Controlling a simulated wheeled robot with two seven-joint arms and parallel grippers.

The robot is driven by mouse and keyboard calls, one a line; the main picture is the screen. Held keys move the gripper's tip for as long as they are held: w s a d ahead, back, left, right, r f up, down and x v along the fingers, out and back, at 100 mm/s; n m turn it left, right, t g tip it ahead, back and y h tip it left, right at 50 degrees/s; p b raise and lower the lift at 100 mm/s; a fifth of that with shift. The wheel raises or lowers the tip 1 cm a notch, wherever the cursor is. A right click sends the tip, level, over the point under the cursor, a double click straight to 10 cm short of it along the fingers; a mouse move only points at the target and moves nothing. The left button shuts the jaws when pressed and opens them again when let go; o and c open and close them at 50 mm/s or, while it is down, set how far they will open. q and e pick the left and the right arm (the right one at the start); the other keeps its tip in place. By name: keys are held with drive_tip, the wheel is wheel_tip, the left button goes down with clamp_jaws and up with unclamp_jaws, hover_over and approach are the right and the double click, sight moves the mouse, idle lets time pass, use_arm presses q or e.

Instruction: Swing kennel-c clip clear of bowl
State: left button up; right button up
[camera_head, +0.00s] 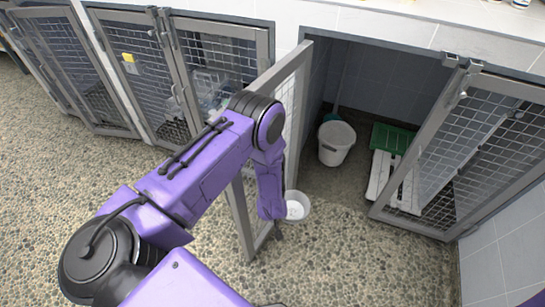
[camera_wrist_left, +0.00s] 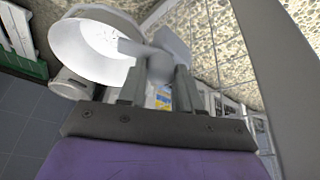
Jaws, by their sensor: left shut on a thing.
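My left gripper (camera_head: 278,234) is low at the free edge of the open kennel door, beside a white bowl (camera_head: 297,205). In the left wrist view its fingers (camera_wrist_left: 158,88) are shut on a pale grey piece, which looks like the clip (camera_wrist_left: 162,62). One arm of this piece overlaps the rim of the white bowl (camera_wrist_left: 88,62) in that view. I cannot tell whether they touch. In the head view the arm and gripper hide the clip. My right gripper is not in view.
The open mesh door (camera_head: 240,215) stands out from the kennel, close to my left arm. Inside are a white bucket (camera_head: 336,142), a green item (camera_head: 392,138) and white slats (camera_head: 380,175). Another mesh door (camera_head: 470,150) is at right. The pebbled floor in front is clear.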

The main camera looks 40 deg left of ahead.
use_arm(q)
drive_tip(key=shift+w, duration=0.1)
idle(0.4)
drive_tip(key=o, duration=1)
drive_tip(key=shift+o, duration=0.2)
drive_tip(key=p+v, duration=0.2)
drive_tip(key=v, duration=0.8)
drive_tip(key=shift+s+r, duration=0.2)
drive_tip(key=shift+r, duration=0.05)
